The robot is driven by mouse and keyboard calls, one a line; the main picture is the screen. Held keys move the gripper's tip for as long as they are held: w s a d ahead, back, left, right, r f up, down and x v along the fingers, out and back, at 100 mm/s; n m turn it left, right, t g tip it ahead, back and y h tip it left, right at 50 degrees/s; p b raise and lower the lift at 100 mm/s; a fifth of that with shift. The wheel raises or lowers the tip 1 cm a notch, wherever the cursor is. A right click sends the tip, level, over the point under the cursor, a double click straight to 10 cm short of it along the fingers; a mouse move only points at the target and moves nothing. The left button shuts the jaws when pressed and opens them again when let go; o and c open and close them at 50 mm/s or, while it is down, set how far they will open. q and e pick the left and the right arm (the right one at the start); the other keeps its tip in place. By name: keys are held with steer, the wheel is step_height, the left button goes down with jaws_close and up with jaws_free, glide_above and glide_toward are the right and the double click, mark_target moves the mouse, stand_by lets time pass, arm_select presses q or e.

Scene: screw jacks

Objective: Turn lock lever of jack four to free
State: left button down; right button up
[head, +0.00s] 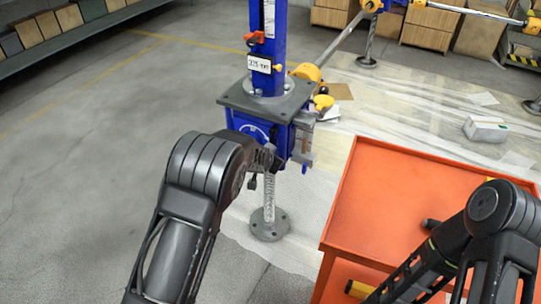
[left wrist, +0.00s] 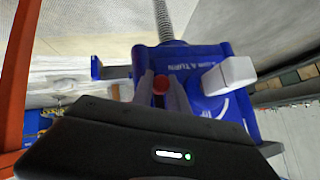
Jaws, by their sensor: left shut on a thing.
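The blue jack (head: 268,125) stands upright in the middle of the head view, with a grey plate and a label on its column. In the left wrist view, the jack's blue housing (left wrist: 207,105) shows white lettering, partly legible as a turn instruction. My left gripper (left wrist: 161,90) is shut on a small red-ended lever (left wrist: 160,83) at the housing. A pale block-shaped handle (left wrist: 229,74) sticks out just right of the fingers. In the head view my left gripper (head: 262,160) is against the jack's lower front, its fingers largely hidden.
A threaded screw with a round foot (head: 269,225) hangs below the jack. Crates (head: 428,28) stand at the back. Open floor lies left.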

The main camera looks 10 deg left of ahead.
arm_select(q)
steer(key=shift+a+f, duration=0.1)
steer(key=shift+a, duration=0.05)
steer(key=c, duration=1.3)
jaws_free()
steer(key=v, duration=0.8)
steer(key=shift+p, duration=0.3)
